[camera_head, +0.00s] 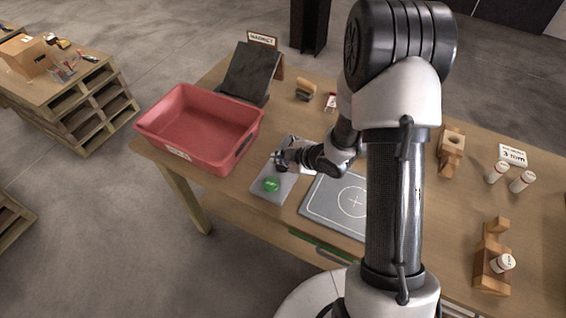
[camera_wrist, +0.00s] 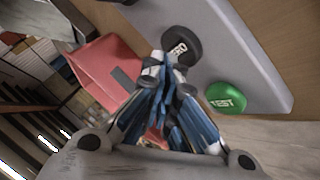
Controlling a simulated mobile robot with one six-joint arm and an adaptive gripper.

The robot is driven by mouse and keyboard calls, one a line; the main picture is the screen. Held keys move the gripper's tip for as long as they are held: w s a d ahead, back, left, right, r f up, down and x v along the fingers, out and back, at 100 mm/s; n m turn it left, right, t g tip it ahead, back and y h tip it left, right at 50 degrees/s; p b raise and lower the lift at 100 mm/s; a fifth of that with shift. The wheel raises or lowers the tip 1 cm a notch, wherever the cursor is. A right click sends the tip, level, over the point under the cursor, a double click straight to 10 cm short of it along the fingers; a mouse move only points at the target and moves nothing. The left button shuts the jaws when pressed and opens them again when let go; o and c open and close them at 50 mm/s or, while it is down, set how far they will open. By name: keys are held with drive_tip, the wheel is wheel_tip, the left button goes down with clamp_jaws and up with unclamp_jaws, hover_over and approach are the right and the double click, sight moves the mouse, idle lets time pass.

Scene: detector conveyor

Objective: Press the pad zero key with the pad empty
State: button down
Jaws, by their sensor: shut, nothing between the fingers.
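The zero key (camera_wrist: 181,45) is a round black button with white lettering, partly covered by my fingertips in the wrist view. It sits on a grey key panel (camera_wrist: 235,45), which also shows in the head view (camera_head: 262,172). My gripper (camera_wrist: 165,68) is shut and empty, its tips over the near edge of the key; I cannot tell whether they touch it. In the head view my gripper (camera_head: 280,158) is low over the panel and hides the key. The grey pad (camera_head: 318,205) with a circle and cross is empty where it shows; my arm covers its right part.
A green TEST button (camera_wrist: 226,97) is close beside the zero key. A red bin (camera_head: 190,120) stands left of the panel. A dark sloped stand (camera_head: 250,72) is behind. Wooden holders (camera_head: 452,145) and white cylinders (camera_head: 521,182) stand at the right.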

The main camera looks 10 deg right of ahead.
sight(281, 167)
drive_tip(key=shift+r, duration=0.35)
drive_tip(key=shift+r+p, duration=2.15)
drive_tip(key=shift+r, duration=0.4)
